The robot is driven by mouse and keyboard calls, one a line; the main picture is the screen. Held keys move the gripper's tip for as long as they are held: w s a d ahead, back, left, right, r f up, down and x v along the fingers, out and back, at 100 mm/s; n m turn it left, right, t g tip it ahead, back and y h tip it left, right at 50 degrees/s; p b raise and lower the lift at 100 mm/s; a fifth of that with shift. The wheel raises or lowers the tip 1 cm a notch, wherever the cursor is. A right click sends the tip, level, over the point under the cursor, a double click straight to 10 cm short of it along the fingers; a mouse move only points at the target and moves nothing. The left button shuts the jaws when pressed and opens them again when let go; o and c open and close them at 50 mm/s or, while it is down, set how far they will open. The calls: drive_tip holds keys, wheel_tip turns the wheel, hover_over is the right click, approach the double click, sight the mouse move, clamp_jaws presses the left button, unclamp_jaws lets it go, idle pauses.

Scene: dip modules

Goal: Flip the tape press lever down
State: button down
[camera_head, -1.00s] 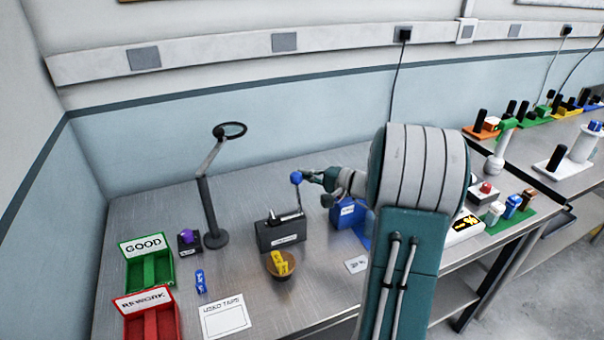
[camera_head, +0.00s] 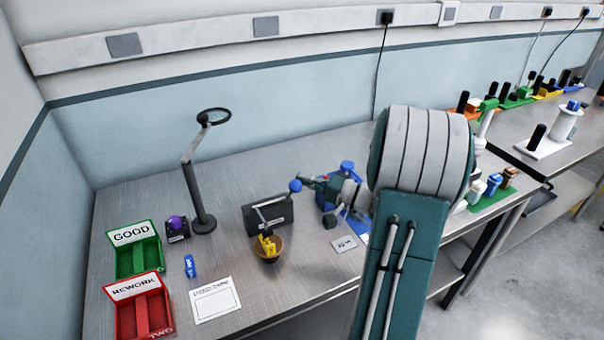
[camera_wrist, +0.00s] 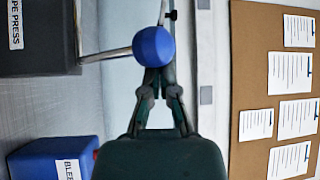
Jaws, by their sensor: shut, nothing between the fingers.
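The tape press (camera_head: 270,217) is a dark box on the bench. Its metal lever ends in a blue ball knob (camera_head: 295,186); the lever slants up to the right, above the box. My gripper (camera_head: 307,183) is shut, just right of the knob. In the wrist view, the tape press (camera_wrist: 35,55) is at the left, and its rod runs right to the blue ball (camera_wrist: 153,46). The ball covers the fingertips of my gripper (camera_wrist: 158,76), so I cannot tell whether they touch it.
A bowl with a yellow piece (camera_head: 267,248) sits before the press. Left are a magnifier lamp (camera_head: 202,180), a green tray (camera_head: 155,258) and a red tray (camera_head: 165,300).

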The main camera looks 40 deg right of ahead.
drive_tip(key=shift+s+a+f, duration=0.1)
drive_tip(key=shift+s+f, duration=0.15)
drive_tip(key=shift+s, duration=0.15)
idle(0.4)
drive_tip(key=s+d+f, duration=0.3)
drive_tip(key=s+d, duration=0.1)
drive_tip(key=d, duration=0.3)
drive_tip(key=shift+s+d, duration=0.35)
drive_tip(key=shift+d, duration=0.05)
drive_tip(key=shift+d, duration=0.1)
idle(0.3)
